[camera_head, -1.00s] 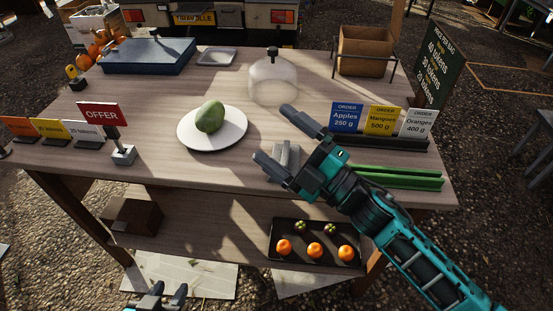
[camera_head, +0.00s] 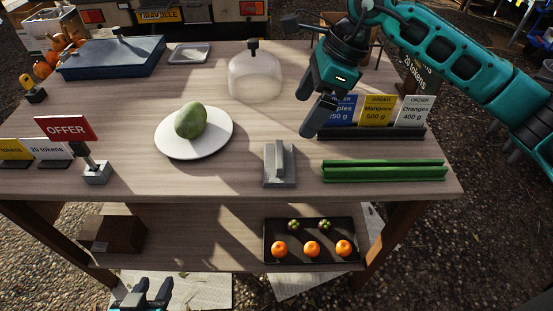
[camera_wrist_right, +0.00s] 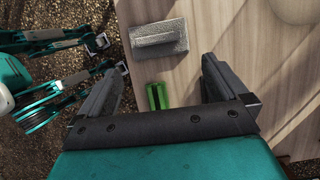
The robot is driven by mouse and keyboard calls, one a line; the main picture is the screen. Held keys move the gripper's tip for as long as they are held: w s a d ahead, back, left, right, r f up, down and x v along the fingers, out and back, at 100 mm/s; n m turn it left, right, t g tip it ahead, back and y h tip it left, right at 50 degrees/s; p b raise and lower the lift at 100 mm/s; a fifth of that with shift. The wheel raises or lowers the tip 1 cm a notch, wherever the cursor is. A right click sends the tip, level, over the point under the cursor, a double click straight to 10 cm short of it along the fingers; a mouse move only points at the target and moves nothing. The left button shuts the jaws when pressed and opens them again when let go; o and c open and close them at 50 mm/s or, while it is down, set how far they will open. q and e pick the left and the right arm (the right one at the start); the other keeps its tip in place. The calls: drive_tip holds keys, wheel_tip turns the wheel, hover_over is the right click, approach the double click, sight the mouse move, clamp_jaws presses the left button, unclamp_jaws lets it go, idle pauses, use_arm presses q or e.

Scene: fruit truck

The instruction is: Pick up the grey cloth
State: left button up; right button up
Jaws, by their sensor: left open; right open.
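The grey cloth (camera_head: 280,166) lies folded near the table's front edge, with a raised ridge along its middle. In the right wrist view the cloth (camera_wrist_right: 158,40) shows just beyond the fingertips of my right gripper (camera_wrist_right: 163,64). In the head view my right gripper (camera_head: 299,76) is open and empty, above the table, further back than the cloth and apart from it. My left gripper (camera_head: 153,290) is open and empty at the bottom edge, low in front of the table.
Green bars (camera_head: 384,170) lie right of the cloth, with order signs (camera_head: 376,110) behind them. A white plate (camera_head: 175,148) with a green mango (camera_head: 191,120) is to its left. A glass dome (camera_head: 255,78) stands further back. A black tray (camera_head: 267,250) with fruit is on the lower shelf.

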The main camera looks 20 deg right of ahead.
sight(280, 153)
drive_tip(key=x, duration=1.2)
drive_tip(key=shift+s+a, duration=0.1)
drive_tip(key=shift+s, duration=0.05)
drive_tip(key=shift+c, duration=0.5)
drive_tip(key=shift+r, duration=0.1)
drive_tip(key=c, duration=0.6)
